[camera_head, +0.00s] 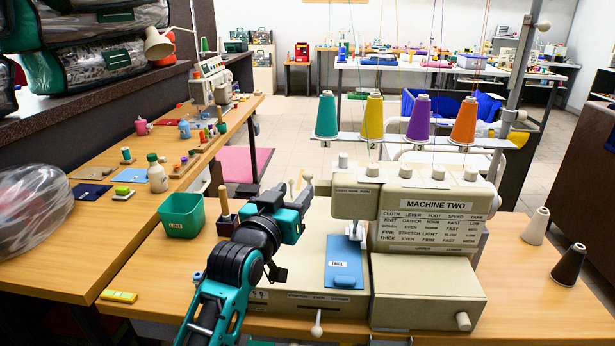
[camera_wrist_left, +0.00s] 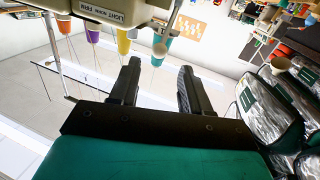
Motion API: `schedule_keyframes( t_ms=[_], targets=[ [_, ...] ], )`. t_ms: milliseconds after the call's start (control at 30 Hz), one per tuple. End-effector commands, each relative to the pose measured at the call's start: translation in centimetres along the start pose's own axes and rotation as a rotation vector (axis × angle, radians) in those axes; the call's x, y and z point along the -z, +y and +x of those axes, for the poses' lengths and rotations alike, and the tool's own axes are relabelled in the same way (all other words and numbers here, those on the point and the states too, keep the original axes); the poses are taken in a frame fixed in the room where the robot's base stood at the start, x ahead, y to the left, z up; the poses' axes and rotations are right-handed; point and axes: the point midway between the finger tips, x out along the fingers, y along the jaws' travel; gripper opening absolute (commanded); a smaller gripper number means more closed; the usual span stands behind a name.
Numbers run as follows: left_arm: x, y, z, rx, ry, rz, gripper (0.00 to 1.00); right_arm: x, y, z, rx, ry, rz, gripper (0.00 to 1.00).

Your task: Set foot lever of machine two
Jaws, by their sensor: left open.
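Machine two (camera_head: 425,222) is a beige sewing machine with a settings chart on its front. In the left wrist view, a strip reading LIGHT NORM FIRM (camera_wrist_left: 100,14) is on its beige head. A pale round knob (camera_wrist_left: 160,50), apparently the foot lever's end, shows beyond my fingers; its setting cannot be told. My left gripper (camera_head: 304,187) is left of the machine head, close to pale knobbed parts. In the left wrist view my left gripper (camera_wrist_left: 157,68) has its two dark fingers apart with nothing between them. My right gripper is not in view.
Thread cones, including a purple one (camera_head: 418,118), stand above the machine. A blue plate (camera_head: 344,268) lies below its head. A green bin (camera_head: 183,215) is left of my arm. White (camera_head: 536,226) and dark (camera_head: 568,265) cones stand right. The table's front right is clear.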

Motion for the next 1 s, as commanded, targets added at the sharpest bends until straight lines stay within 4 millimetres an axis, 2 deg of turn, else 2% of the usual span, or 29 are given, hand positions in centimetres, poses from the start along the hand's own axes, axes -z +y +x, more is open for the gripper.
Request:
schedule_keyframes(
  t_ms=[200, 500, 700, 967, 1000],
  targets=[
    [0.1, 0.0, 3.9, -0.001, 0.002, 0.000, 0.47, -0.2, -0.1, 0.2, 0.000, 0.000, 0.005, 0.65],
    [0.0, 0.0, 7.4, 0.000, 0.001, -0.001, 0.47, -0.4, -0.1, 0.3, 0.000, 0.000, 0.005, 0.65],
    [0.0, 0.0, 8.1, 0.000, 0.001, -0.001, 0.47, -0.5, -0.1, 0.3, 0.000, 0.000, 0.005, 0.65],
    [0.0, 0.0, 8.1, 0.000, 0.000, -0.001, 0.47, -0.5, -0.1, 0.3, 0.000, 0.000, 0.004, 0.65],
    [0.0, 0.0, 8.1, 0.000, 0.000, -0.001, 0.43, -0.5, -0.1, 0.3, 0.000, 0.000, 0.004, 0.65]
  ],
)
